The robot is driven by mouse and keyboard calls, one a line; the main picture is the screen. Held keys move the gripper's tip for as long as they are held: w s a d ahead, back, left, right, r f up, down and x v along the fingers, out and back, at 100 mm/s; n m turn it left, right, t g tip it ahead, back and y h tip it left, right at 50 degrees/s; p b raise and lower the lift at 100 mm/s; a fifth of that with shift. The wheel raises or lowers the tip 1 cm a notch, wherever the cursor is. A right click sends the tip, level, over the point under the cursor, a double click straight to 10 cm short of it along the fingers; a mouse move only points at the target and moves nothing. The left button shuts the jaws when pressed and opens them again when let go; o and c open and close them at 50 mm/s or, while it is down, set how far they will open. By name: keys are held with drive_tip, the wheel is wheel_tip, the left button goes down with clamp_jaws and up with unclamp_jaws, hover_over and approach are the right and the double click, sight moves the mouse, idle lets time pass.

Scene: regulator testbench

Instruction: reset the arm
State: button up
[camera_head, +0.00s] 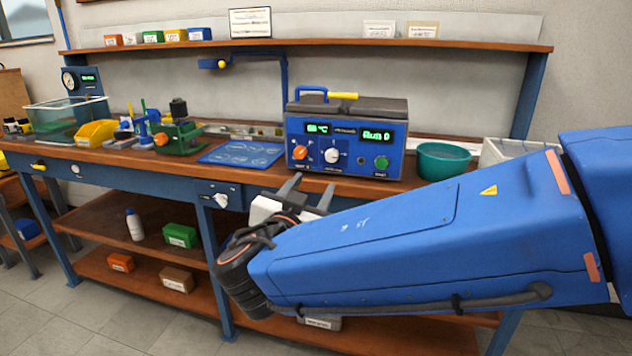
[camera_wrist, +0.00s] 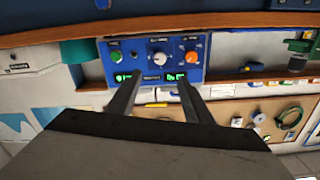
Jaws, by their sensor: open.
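My blue arm (camera_head: 420,240) reaches in from the right of the head view, in front of the bench. My gripper (camera_head: 308,190) points toward the bench, below and in front of the blue regulator box (camera_head: 346,140). In the wrist view my gripper (camera_wrist: 155,90) shows two grey fingers standing apart with nothing between them. The regulator box (camera_wrist: 150,58) appears upside down beyond the fingertips, with green displays, an orange knob, a white knob and a green button. The gripper is apart from the box, as far as I can see.
The wooden bench top (camera_head: 105,155) holds a blue mat (camera_head: 242,153), a green vise (camera_head: 180,135), a teal bowl (camera_head: 442,160) and a clear tank (camera_head: 62,115). A shelf (camera_head: 330,44) runs above. Lower shelves hold a bottle (camera_head: 134,225) and small boxes. Grey floor lies in front.

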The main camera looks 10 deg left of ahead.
drive_tip(key=shift+s, duration=0.35)
drive_tip(key=d+f+g+h, duration=0.2)
drive_tip(key=d+f+g, duration=0.1)
drive_tip(key=d, duration=0.8)
drive_tip(key=d+f+g+h, duration=0.2)
drive_tip(key=d+f+g, duration=0.1)
drive_tip(key=d, duration=0.7)
drive_tip(key=d+f+g+h, duration=0.2)
drive_tip(key=d+f+g, duration=0.1)
drive_tip(key=d, duration=0.8)
drive_tip(key=s+d+f+n+g+y, duration=0.1)
drive_tip(key=s+d+f+g+y, duration=0.1)
drive_tip(key=s+d+f+g, duration=0.45)
drive_tip(key=s+d+f+n+t+y, duration=0.2)
drive_tip(key=s+y, duration=0.3)
drive_tip(key=s, duration=0.6)
drive_tip(key=shift+s+d+f, duration=0.4)
drive_tip(key=shift+d+f, duration=0.15)
